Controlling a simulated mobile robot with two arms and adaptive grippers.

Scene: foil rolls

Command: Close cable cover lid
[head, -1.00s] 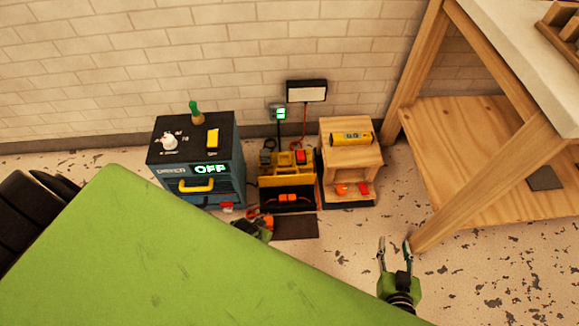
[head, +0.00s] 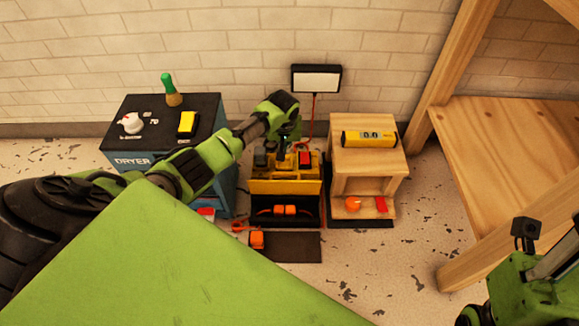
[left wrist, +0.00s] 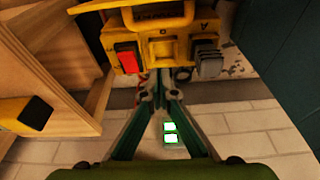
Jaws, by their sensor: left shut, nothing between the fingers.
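The yellow device (head: 285,187) stands on the floor by the wall, with a red switch (head: 305,158) and a grey block (head: 261,158) on top. I cannot tell for sure which yellow part is the cable cover lid. Its black lower bay holds orange pieces (head: 285,210). My left gripper (head: 284,150) reaches over the back of the device, partly hidden by its own wrist. In the left wrist view its fingers (left wrist: 164,82) meet, shut and empty, close to the yellow edge (left wrist: 163,55); contact is unclear. My right arm shows at lower right, its fingers out of view.
A dryer cabinet (head: 130,174) stands left of the device, partly behind my left arm. A wooden stand (head: 341,160) with a yellow meter (head: 369,138) is close on the right. A lamp panel (head: 316,78) rises behind. A dark mat (head: 295,248) lies in front.

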